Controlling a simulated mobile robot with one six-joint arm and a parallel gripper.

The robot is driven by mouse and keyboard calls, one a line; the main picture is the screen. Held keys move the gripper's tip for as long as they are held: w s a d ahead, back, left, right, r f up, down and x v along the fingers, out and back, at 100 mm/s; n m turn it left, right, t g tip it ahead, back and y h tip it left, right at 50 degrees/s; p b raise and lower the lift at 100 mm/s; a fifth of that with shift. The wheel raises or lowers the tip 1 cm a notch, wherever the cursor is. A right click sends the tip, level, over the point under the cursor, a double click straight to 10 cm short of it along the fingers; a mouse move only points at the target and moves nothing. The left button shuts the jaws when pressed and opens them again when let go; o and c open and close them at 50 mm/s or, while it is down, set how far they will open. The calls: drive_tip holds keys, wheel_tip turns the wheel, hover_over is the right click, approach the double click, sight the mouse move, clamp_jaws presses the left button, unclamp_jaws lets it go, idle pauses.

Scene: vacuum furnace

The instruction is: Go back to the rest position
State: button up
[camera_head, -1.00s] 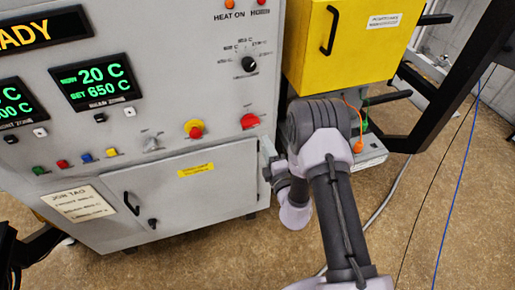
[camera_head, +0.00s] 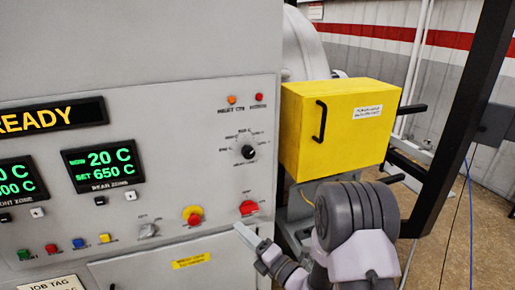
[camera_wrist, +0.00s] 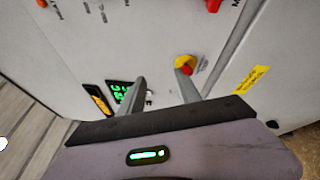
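My gripper (camera_head: 252,240) is in front of the grey furnace cabinet (camera_head: 190,110), just below the red knob (camera_head: 249,208) in the head view. In the wrist view, the two fingers of my gripper (camera_wrist: 161,88) stand apart with nothing between them. They point towards the cabinet front. The yellow-ringed red button (camera_wrist: 186,64) shows just beyond the right finger. My arm is bent, and its large dark joint fills the lower right of the head view. I cannot tell the exact gap between fingers and panel.
A yellow box (camera_head: 335,130) with a black handle juts out right of the panel, behind my arm. A black frame post (camera_head: 455,120) stands at the right. Cables hang near it. Open floor (camera_head: 440,262) shows at the lower right.

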drive_tip(key=s+a+r+n+g+y+b, duration=0.3)
drive_tip(key=s+a+n+g+y, duration=0.15)
drive_tip(key=s+n+g, duration=0.35)
drive_tip(key=s+a+f+n+g+h+b, duration=0.15)
drive_tip(key=s+n+g+h+b, duration=0.45)
drive_tip(key=s+n, duration=0.9)
drive_tip(key=s+d+f+n+t+h+b, duration=0.2)
drive_tip(key=s+d+f+n+h+b, duration=0.4)
drive_tip(key=d+n, duration=0.3)
drive_tip(key=s+d+f+n+t+h+b, duration=0.1)
drive_tip(key=d+n+t+h+b, duration=0.1)
drive_tip(key=d, duration=0.7)
drive_tip(key=n+t+h, duration=0.1)
drive_tip(key=n+t, duration=0.1)
drive_tip(key=n, duration=0.1)
drive_tip(key=shift+s+d+f, duration=0.15)
drive_tip(key=shift+d+f, duration=0.1)
drive_tip(key=shift+f, duration=0.1)
drive_tip(key=shift+h, duration=0.25)
